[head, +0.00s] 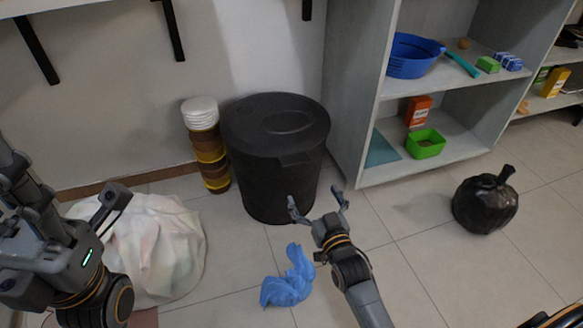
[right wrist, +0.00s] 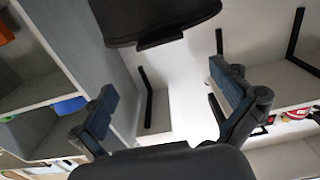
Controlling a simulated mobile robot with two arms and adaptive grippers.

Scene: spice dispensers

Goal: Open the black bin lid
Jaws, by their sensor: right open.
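The black bin (head: 262,165) stands upright on the floor against the back wall. Its round black lid (head: 285,120) lies flat and closed on top, with a tab at the front right edge. My right gripper (head: 315,197) is open and empty, low in front of the bin's right side, below the lid. In the right wrist view the lid's dark underside and tab (right wrist: 160,38) show above and beyond the spread fingers (right wrist: 168,102), apart from them. My left gripper (head: 110,200) is at the left edge, away from the bin; its fingers are unclear.
A stack of brown containers with white lids (head: 206,150) stands close left of the bin. A grey shelf unit (head: 352,100) stands close right. A white bag (head: 160,245), blue crumpled bag (head: 290,280) and tied black bag (head: 485,203) lie on the floor.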

